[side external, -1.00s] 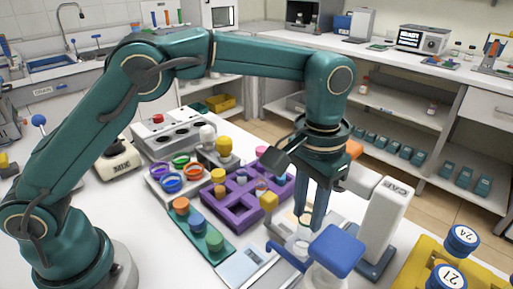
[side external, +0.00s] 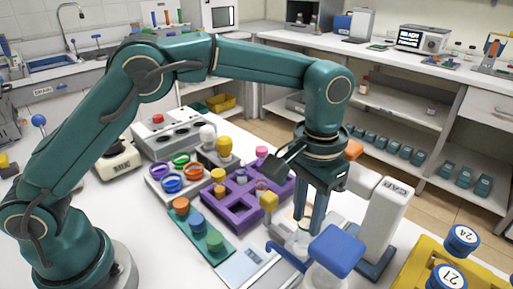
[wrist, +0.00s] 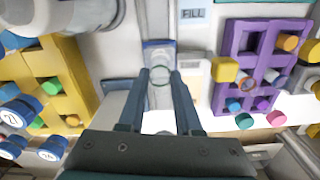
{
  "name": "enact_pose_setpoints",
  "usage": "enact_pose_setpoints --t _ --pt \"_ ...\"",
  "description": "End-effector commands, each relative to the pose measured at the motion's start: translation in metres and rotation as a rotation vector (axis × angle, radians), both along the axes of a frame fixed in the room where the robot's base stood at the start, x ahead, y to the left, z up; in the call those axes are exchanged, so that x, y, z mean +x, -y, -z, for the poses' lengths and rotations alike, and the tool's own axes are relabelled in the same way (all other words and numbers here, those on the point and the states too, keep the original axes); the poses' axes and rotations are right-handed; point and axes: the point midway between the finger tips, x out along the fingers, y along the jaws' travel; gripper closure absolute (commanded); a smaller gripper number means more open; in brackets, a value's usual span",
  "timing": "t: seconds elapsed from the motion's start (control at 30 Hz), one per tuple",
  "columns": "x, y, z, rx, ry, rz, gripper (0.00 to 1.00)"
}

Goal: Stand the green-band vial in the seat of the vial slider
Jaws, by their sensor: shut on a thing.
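My gripper (side external: 309,228) points down at the front of the bench, and its fingers also show in the wrist view (wrist: 160,80). The fingers are shut on a clear round vial (wrist: 160,74) held between their tips. The vial's band colour is hard to make out. In the wrist view the vial overlaps the near part of a narrow grey-blue track (wrist: 158,52), which looks like the vial slider. I cannot tell whether the vial touches the seat, which is largely hidden by vial and fingers. In the side view the blue-topped fixture (side external: 337,250) partly hides this spot.
A purple rack (side external: 233,211) with coloured-cap vials stands left of my gripper, beside a green strip (side external: 205,235) of capped vials. A white upright instrument (side external: 386,215) stands close on the right. A yellow rack (side external: 430,262) with blue numbered caps is farther right.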

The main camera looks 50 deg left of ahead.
Motion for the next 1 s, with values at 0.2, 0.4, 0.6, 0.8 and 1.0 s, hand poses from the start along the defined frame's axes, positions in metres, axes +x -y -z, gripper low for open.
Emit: enact_pose_setpoints --t 0.2,0.4,0.6,0.8,1.0 --pt "0.0 0.0 0.004 0.0 -0.002 0.0 1.0" --pt "0.0 0.0 0.008 0.0 -0.001 0.0 1.0" --pt "0.0 0.0 0.012 0.001 -0.002 0.0 1.0" --pt "0.0 0.0 0.016 0.0 -0.001 0.0 1.0" --pt "0.0 0.0 0.019 0.0 -0.002 0.0 1.0"
